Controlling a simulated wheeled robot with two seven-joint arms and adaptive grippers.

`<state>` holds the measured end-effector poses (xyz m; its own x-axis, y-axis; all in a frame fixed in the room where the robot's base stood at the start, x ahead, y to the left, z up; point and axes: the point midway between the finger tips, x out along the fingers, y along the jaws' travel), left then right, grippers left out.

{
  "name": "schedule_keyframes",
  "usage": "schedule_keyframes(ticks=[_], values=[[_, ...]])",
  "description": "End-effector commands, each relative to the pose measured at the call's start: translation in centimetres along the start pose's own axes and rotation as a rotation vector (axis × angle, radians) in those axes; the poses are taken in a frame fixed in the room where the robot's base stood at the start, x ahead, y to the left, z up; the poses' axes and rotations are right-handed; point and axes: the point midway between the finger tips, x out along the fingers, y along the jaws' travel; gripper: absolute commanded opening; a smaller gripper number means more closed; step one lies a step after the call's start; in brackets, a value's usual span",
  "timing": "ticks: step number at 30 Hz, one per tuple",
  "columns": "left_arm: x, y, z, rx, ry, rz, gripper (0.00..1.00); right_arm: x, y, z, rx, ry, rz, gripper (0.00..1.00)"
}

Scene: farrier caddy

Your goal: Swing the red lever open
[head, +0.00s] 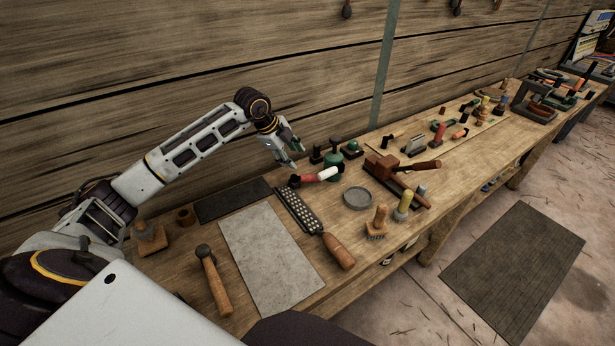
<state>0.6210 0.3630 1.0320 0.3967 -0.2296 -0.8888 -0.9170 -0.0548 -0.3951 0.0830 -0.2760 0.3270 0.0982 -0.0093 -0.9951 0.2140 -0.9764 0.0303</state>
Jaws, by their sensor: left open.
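A red lever (307,178) with a pale section at its right end lies low over the bench, beside a green fixture (334,160). My left gripper (294,155) is open and empty, just above and to the left of the lever, and appears apart from it. The fingers point down and to the right. A smaller red upright piece (439,132) stands farther along the bench. My right gripper is not in view.
A perforated rasp (297,209) with a wooden handle, a grey round dish (357,198) and a brush (377,222) lie nearer. A hammer (215,280) lies beside a grey mat (268,255). The wooden wall stands close behind my left arm.

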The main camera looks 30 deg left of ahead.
Motion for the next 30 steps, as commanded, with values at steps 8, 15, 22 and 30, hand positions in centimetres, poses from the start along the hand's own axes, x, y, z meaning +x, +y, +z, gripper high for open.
schedule_keyframes(ticks=[8,15,22,30], values=[[0.00,0.09,0.05,-0.249,-0.003,0.004,0.48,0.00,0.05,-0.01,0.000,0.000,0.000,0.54],[0.00,0.10,0.04,-0.393,-0.003,0.004,0.48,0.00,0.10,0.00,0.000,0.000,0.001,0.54],[0.00,0.10,0.04,-0.420,-0.003,0.004,0.48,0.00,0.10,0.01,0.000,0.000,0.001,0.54],[0.06,0.10,0.04,-0.418,-0.003,0.004,0.48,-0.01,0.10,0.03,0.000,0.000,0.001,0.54]])
